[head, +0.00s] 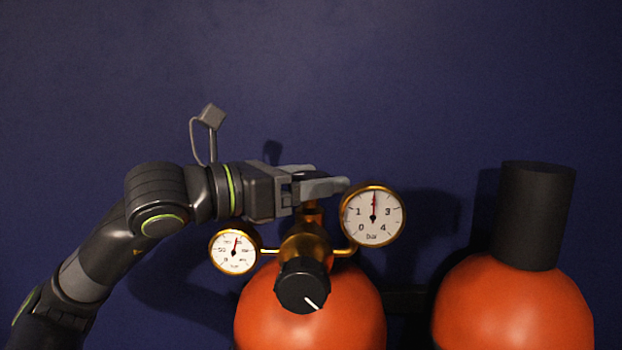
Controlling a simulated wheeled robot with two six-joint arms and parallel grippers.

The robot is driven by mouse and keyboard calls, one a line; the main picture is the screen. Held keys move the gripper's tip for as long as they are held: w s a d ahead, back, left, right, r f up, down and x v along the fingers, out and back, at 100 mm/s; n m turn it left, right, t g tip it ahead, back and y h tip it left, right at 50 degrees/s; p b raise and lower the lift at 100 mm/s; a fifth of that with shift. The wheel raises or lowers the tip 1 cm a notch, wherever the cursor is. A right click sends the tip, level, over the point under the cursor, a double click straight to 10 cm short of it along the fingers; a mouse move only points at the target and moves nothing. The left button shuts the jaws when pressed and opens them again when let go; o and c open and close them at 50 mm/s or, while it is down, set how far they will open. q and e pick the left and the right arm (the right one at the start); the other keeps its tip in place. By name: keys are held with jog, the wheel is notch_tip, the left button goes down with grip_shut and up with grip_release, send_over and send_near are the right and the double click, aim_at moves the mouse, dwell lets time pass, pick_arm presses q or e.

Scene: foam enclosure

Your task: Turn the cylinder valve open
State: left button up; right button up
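The left orange gas cylinder (340,305) stands below centre with a brass valve body (306,243) on top. My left gripper (328,183) reaches in from the left, level, with its fingers directly over the brass stem (312,213). The near finger hides the top of the stem and any handle there, so I cannot tell whether the fingers hold it. A black knob (302,286) with a white mark pointing to the lower right sits on the front of the brass body. My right gripper is out of view.
A small gauge (234,252) sits left of the valve and a larger bar gauge (373,216) sits right, close to the fingertips; its needle points up near 2. A second orange cylinder (512,310) with a black cap (536,215) stands right. A dark blue wall (420,80) is behind.

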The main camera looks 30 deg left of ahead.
aim_at(311, 173)
pick_arm(q)
jog(key=shift+r, duration=0.15)
jog(key=shift+r, duration=4.9)
